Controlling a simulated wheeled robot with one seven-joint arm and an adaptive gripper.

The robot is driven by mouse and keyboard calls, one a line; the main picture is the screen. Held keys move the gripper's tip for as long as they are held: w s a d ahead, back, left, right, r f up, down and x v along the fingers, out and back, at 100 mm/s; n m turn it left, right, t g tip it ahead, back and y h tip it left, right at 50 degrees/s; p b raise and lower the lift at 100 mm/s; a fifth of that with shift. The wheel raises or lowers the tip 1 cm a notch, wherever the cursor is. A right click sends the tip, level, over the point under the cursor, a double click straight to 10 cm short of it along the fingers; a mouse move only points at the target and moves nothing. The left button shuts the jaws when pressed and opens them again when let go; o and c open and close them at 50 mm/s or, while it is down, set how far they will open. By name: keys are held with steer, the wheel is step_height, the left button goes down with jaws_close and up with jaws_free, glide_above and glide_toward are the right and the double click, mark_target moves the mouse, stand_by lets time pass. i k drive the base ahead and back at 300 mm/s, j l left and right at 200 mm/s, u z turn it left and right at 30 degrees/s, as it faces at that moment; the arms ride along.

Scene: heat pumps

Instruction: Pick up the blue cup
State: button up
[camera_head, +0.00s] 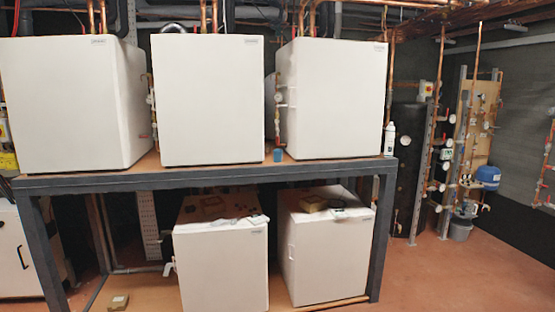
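A small blue cup (278,155) stands upright on the upper shelf (330,166) of the grey metal rack. It is near the shelf's front edge, in the gap between the middle white heat pump (207,100) and the right white heat pump (335,98). My gripper is not in view.
A white bottle (389,139) stands at the shelf's right end. White units (222,265) with loose items on top are below, and a small box (118,302) lies at lower left. A grey bucket (460,229) is at the right. The floor (455,275) at front right is clear.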

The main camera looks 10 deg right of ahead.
mark_target(278, 154)
steer(key=i+j, duration=0.1)
steer(key=i, duration=0.9)
